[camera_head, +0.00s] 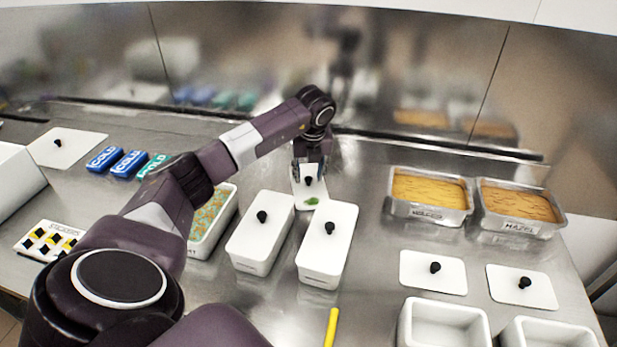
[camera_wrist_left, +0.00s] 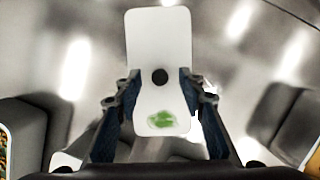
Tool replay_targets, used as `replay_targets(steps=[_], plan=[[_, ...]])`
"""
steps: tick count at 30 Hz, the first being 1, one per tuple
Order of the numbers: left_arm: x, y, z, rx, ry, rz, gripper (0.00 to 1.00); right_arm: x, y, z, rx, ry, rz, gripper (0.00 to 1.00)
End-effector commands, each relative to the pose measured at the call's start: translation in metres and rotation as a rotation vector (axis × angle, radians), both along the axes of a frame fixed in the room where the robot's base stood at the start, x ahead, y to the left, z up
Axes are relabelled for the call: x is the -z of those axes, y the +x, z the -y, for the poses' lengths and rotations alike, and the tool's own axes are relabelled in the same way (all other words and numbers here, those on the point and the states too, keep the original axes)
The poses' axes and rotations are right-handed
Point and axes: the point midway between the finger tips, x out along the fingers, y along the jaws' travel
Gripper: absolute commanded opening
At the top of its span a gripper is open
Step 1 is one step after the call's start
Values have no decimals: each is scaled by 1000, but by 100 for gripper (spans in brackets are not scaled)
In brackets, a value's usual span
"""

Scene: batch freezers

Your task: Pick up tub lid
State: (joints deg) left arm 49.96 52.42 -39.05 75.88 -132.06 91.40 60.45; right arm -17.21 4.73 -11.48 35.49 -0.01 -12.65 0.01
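A white tub lid (camera_head: 300,198) with a black knob and a green leaf mark lies on the steel counter behind the closed tubs. It also shows in the left wrist view (camera_wrist_left: 158,40), with its knob (camera_wrist_left: 160,77) near the middle. My left gripper (camera_head: 309,170) points down over this lid. In the left wrist view its two fingers (camera_wrist_left: 158,85) stand apart on either side of the knob, with clear space between, and hold nothing. Whether the fingertips touch the lid cannot be told. My right gripper is not in view.
Two white lidded tubs (camera_head: 260,240) (camera_head: 327,245) stand in front of the lid. An open tub (camera_head: 208,222) is to their left. Metal pans (camera_head: 430,197) (camera_head: 517,210) and loose lids (camera_head: 433,272) (camera_head: 522,288) are on the right. A steel backsplash rises behind.

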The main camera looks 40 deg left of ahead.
Motion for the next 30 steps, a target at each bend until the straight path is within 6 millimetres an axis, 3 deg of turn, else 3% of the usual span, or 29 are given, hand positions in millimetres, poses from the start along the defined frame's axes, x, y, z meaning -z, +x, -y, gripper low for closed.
replay_targets(steps=[10, 20, 30], plan=[[9, 2, -2, 0, 1, 1, 36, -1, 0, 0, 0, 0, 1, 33], [9, 1, -2, 0, 1, 1, 0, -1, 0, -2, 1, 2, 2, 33], [6, 2, -2, 0, 1, 1, 0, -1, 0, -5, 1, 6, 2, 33]])
